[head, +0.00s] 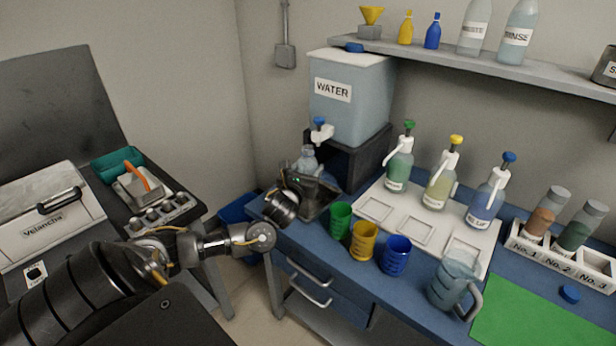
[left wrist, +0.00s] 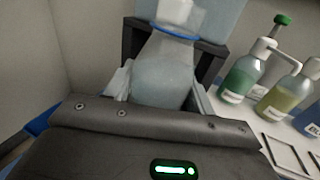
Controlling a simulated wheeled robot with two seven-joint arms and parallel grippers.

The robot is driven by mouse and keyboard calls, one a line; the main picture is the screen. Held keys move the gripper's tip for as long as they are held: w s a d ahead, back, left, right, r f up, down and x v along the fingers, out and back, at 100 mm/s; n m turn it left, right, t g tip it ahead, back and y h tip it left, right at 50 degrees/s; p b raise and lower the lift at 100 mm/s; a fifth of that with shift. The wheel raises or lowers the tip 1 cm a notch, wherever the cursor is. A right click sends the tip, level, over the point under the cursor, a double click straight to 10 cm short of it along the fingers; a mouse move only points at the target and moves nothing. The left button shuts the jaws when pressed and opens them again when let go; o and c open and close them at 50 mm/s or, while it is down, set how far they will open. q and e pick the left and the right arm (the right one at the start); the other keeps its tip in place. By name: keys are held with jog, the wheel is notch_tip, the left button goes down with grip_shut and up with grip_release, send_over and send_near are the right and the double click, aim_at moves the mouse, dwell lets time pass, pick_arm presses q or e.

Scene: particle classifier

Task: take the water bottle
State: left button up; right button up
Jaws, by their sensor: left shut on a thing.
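The water bottle (head: 307,160) is clear and stands under the tap of the WATER tank (head: 350,97) in the head view. My left gripper (head: 312,180) is shut on the bottle, with its body in front of the bottle's lower part. In the left wrist view the bottle (left wrist: 162,75) fills the space between the two fingers (left wrist: 160,85), and a blue ring shows around its neck. The bottle's base is hidden behind my gripper. My right gripper is not in view.
Green (head: 340,220), yellow (head: 362,241) and blue (head: 395,255) cups stand right of my gripper. Pump bottles (head: 440,180) stand on a white tray (head: 382,240). A clear pitcher (head: 452,285) is near the front edge. The tank's dark stand (head: 362,165) is close behind.

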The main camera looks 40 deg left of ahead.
aim_at(308, 152)
pick_arm(q)
jog(key=shift+r+b, duration=0.3)
jog(key=shift+r, duration=4.4)
jog(key=shift+r, duration=0.2)
